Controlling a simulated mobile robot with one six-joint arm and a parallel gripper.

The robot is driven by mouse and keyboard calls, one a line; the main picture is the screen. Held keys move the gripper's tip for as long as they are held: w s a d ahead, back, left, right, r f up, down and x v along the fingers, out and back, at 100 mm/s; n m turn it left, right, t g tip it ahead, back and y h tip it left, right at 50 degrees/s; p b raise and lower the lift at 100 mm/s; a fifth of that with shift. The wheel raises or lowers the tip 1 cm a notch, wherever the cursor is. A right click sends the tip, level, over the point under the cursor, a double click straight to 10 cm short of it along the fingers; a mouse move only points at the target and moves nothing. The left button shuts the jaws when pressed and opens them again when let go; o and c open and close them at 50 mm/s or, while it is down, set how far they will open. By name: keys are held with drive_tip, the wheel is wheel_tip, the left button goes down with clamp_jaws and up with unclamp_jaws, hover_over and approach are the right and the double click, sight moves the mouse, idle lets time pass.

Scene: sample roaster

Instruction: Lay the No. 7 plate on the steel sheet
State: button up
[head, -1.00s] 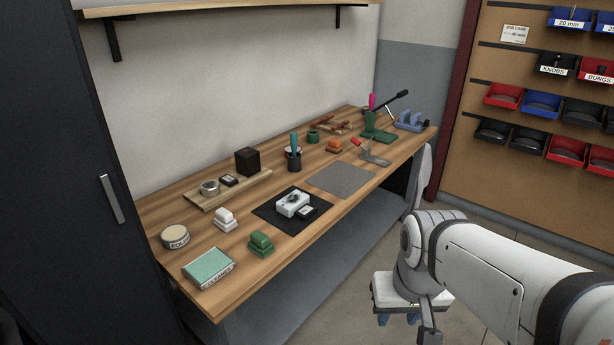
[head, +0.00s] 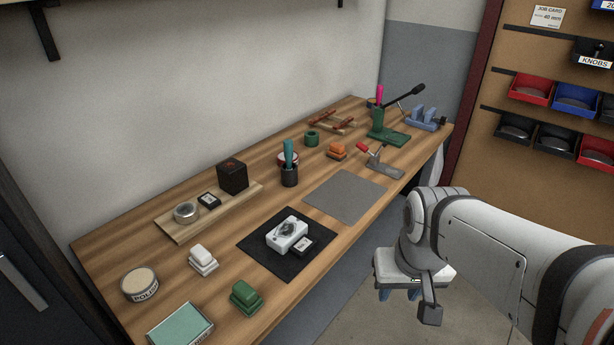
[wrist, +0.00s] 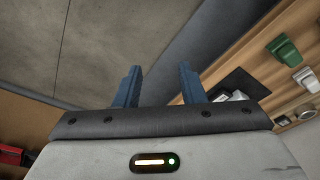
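The steel sheet (head: 352,194) is a bare grey rectangle lying flat on the wooden bench. Two small dark plates with pale faces show: one (head: 304,247) by a white block on the black mat, one (head: 209,200) on a wooden board. Their markings are too small to read, so I cannot tell which is No. 7. My gripper (head: 398,294) hangs in front of the bench, away from the plates and sheet. In the wrist view its blue fingers (wrist: 158,75) stand apart with nothing between them.
The white block (head: 286,232) stands on the black mat (head: 262,251), left of the sheet. The wooden board (head: 172,228) also holds a dark cube (head: 233,175) and a round tin (head: 186,212). A red-handled clamp (head: 382,165) stands just behind the sheet.

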sight(309, 249)
drive_tip(key=shift+o, duration=0.4)
